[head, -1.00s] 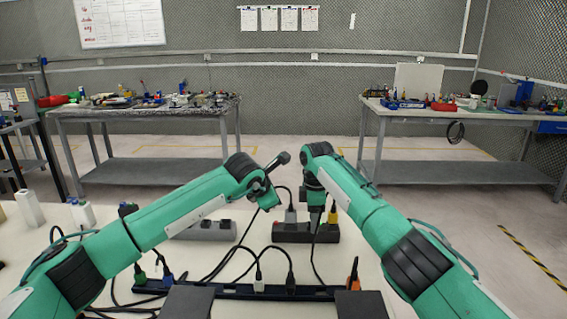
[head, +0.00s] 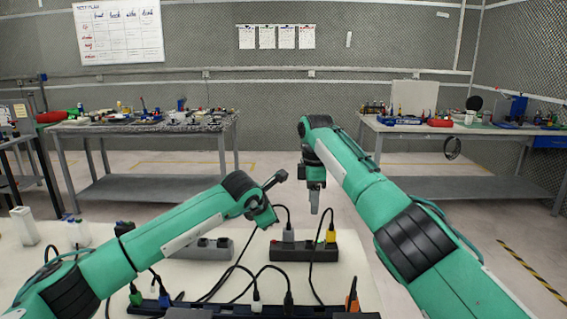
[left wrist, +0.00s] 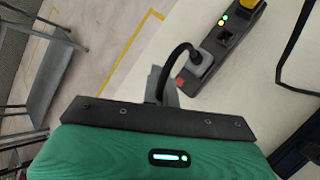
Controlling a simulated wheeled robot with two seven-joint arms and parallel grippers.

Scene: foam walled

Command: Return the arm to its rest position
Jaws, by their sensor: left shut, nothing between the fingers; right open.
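My right gripper (head: 315,205) hangs pointing down from the raised right arm in the head view. Its fingers are above the far edge of the white table, near the black power strip, and it holds nothing that I can see. My left arm (head: 190,223) reaches in over the table from the left. Its fingers do not show clearly in the head view.
The white table (head: 165,262) carries a black power strip (head: 290,252) with grey and yellow plugs, a grey strip (head: 207,249), a long front strip and looping cables. Workbenches stand behind at left (head: 145,128) and right (head: 460,128). Open floor lies between them.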

